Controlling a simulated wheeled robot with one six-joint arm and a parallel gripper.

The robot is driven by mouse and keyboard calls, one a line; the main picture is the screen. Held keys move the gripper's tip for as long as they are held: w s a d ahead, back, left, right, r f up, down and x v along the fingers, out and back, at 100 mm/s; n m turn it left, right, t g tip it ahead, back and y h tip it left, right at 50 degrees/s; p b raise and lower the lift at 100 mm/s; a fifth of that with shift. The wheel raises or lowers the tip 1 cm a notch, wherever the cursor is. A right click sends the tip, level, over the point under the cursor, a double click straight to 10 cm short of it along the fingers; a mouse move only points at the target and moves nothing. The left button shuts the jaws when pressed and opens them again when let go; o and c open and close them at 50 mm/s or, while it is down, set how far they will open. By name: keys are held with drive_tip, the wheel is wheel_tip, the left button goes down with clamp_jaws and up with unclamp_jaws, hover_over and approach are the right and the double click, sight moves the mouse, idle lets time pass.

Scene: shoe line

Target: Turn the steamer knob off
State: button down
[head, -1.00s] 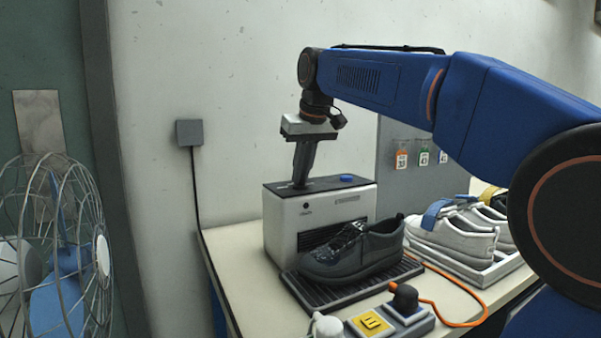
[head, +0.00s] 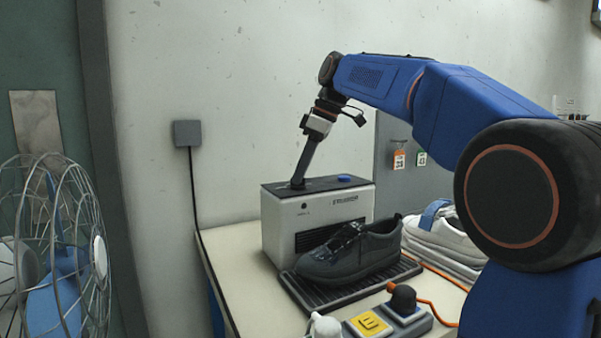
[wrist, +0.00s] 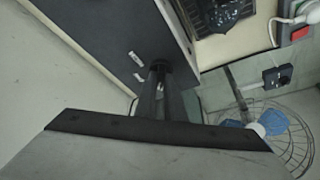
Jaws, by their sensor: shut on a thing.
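The steamer (head: 282,222) is a pale box with a dark top panel, standing on the bench against the wall. My gripper (head: 297,183) comes down at a slant from the upper right, its fingertips at the left part of that top. In the wrist view my gripper (wrist: 160,74) is shut on the dark steamer knob (wrist: 160,65), which the fingers mostly hide. Small white markings (wrist: 138,75) lie beside it on the panel; I cannot read them. In the head view the knob is hidden at the fingertips.
A dark shoe (head: 350,255) rests on a black grate (head: 330,294) in front. A control box with a yellow button (head: 370,323) is nearer. A caged fan (head: 60,250) stands left.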

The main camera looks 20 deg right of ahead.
drive_tip(key=shift+w+n+g, duration=0.1)
drive_tip(key=shift+n+g, duration=0.2)
drive_tip(key=shift+n, duration=0.5)
drive_tip(key=c, duration=1.8)
unclamp_jaws()
drive_tip(key=shift+d, duration=0.1)
drive_tip(key=shift+c, duration=0.2)
drive_tip(key=v, duration=1.2)
drive_tip(key=shift+d+f, duration=0.1)
